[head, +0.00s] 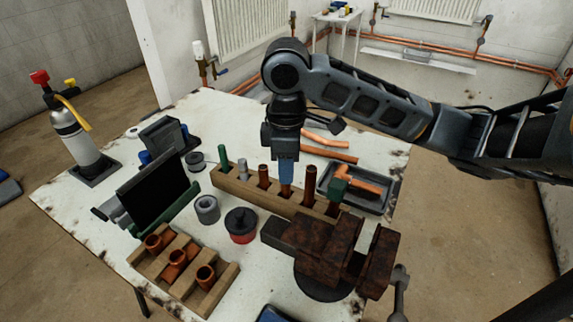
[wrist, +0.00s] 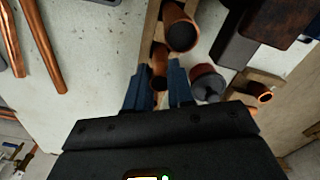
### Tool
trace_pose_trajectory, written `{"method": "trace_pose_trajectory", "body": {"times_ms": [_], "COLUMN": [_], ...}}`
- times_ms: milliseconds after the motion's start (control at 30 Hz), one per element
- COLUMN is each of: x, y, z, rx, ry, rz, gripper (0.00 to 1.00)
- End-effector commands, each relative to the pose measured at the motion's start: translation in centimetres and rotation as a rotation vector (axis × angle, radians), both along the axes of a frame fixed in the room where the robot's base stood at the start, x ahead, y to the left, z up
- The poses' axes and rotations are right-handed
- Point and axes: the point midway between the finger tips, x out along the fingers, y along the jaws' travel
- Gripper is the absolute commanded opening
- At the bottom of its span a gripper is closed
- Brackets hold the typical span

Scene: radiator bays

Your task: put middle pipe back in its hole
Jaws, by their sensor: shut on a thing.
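A long wooden block (head: 229,184) with a row of holes stands on the white table. My gripper (head: 286,180) points straight down over the middle of the block. Its blue fingers are shut on the middle pipe (head: 286,191), a copper pipe whose lower end is at the block. I cannot tell how deep it sits in its hole. In the wrist view the middle pipe (wrist: 160,68) shows between the fingertips (wrist: 159,84). A copper pipe (head: 263,176) stands to its left and a taller one (head: 310,182) to its right, both upright in the block.
A rusty vise (head: 325,245) stands in front of the block's right end. A black-and-red pot (head: 241,225) and a grey ring (head: 207,209) lie in front. A wooden rack with copper fittings (head: 222,283) is at front left. A grey tray (head: 376,199) is behind right.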

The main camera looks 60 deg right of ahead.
Motion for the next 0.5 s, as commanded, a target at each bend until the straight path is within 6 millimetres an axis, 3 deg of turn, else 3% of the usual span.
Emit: {"method": "trace_pose_trajectory", "body": {"times_ms": [167, 200, 500], "x": [0.00, 0.00, 0.00], "y": [-0.03, -0.03, -0.03], "z": [0.07, 0.07, 0.07], "rx": [-0.001, -0.001, -0.001], "ry": [0.000, 0.000, 0.000], "rz": [-0.001, -0.001, -0.001], "gripper": [0.00, 0.25, 0.52]}}
